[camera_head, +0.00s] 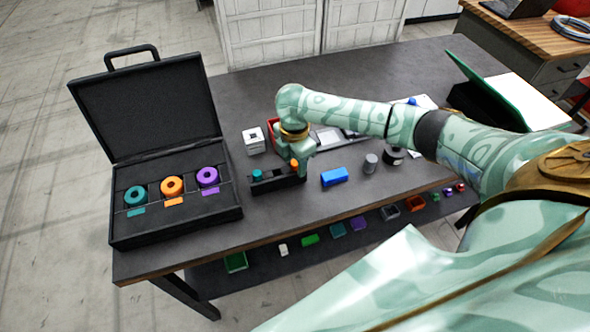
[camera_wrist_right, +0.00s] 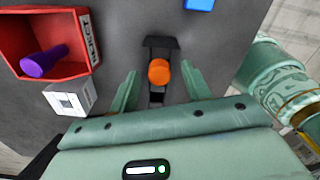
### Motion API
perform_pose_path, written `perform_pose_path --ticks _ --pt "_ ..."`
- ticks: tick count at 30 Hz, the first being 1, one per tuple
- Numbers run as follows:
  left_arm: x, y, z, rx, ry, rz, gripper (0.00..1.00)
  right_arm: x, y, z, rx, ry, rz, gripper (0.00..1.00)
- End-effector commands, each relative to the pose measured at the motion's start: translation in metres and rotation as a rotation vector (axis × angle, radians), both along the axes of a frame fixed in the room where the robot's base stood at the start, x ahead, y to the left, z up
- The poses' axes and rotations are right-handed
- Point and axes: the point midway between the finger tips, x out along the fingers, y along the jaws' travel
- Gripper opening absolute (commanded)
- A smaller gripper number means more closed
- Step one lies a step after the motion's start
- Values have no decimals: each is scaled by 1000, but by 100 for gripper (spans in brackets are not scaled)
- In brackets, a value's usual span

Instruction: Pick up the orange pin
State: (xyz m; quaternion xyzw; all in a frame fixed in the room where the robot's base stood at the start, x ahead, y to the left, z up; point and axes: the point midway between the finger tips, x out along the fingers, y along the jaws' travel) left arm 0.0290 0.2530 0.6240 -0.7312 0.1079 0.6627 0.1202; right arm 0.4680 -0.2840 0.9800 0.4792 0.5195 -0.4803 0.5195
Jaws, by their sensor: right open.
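The orange pin (camera_head: 295,163) stands in a black holder (camera_head: 280,187), at the holder's right end in the head view. A teal pin (camera_head: 257,175) stands at the holder's other end. In the right wrist view the orange pin (camera_wrist_right: 159,72) shows its round top between the two fingers, with a gap on each side. My right gripper (camera_wrist_right: 159,76) is open around or just above the pin; its exact height is unclear. In the head view my right gripper (camera_head: 305,160) is at the pin, partly hidden by its own wrist. My left gripper is not in view.
A black case (camera_head: 175,228) with teal, orange and purple rings stands open at left. A blue block (camera_head: 334,176) and grey cylinder (camera_head: 370,162) lie right of the holder. A red bin (camera_wrist_right: 84,68) holds a purple pin (camera_wrist_right: 44,62), beside a white block (camera_wrist_right: 70,99).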

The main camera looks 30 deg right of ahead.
Motion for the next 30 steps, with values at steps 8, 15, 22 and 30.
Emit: perform_pose_path --ticks 8,15,22,30 --pt "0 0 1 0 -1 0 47 0 0 1 0 -1 0 20" --pt "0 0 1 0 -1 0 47 1 0 1 0 -2 0 0" --pt "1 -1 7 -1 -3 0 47 1 0 16 1 -4 -1 0" --pt "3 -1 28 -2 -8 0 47 1 -1 76 0 -4 0 0"
